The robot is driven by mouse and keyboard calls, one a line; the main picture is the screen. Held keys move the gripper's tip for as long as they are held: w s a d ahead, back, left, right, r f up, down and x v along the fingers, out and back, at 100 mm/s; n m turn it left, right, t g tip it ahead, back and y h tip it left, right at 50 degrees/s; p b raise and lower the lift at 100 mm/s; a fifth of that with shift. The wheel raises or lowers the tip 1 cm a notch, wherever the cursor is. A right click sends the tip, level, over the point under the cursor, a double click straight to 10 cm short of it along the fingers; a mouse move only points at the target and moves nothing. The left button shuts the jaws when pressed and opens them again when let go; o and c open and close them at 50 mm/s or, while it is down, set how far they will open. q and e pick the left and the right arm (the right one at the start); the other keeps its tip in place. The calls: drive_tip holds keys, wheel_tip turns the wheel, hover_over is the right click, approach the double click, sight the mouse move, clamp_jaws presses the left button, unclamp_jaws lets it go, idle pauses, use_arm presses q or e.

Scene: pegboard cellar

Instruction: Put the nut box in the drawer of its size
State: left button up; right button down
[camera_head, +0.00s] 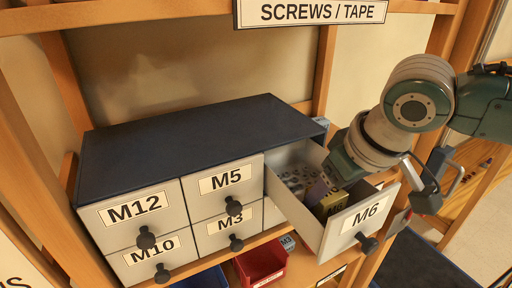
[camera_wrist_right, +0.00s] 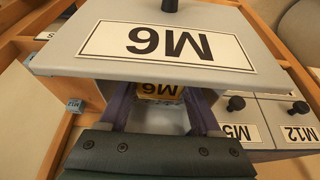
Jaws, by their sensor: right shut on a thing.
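The nut box (camera_head: 334,204), yellow with an M6 label, is in the open M6 drawer (camera_head: 338,238) of the grey cabinet. My right gripper (camera_head: 322,192) reaches down into this drawer from above and is shut on the box. In the right wrist view the yellow M6 label of the box (camera_wrist_right: 160,90) shows between the two purple fingers (camera_wrist_right: 160,108), behind the drawer front (camera_wrist_right: 100,68). Loose nuts lie in the drawer behind the box. Whether the box touches the drawer floor I cannot tell. My left gripper is not in view.
Closed drawers M12 (camera_head: 119,229), M5 (camera_head: 208,198), M10 (camera_head: 130,270) and M3 (camera_head: 212,238) stand left of the open drawer. A wooden shelf post stands behind the cabinet.

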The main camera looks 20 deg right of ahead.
drive_tip(key=shift+c, duration=0.4)
unclamp_jaws()
drive_tip(key=shift+s+r, duration=0.1)
drive_tip(key=shift+r, duration=0.4)
drive_tip(key=p+v, duration=0.2)
drive_tip(key=v, duration=0.9)
drive_tip(key=shift+s+a+r, duration=0.1)
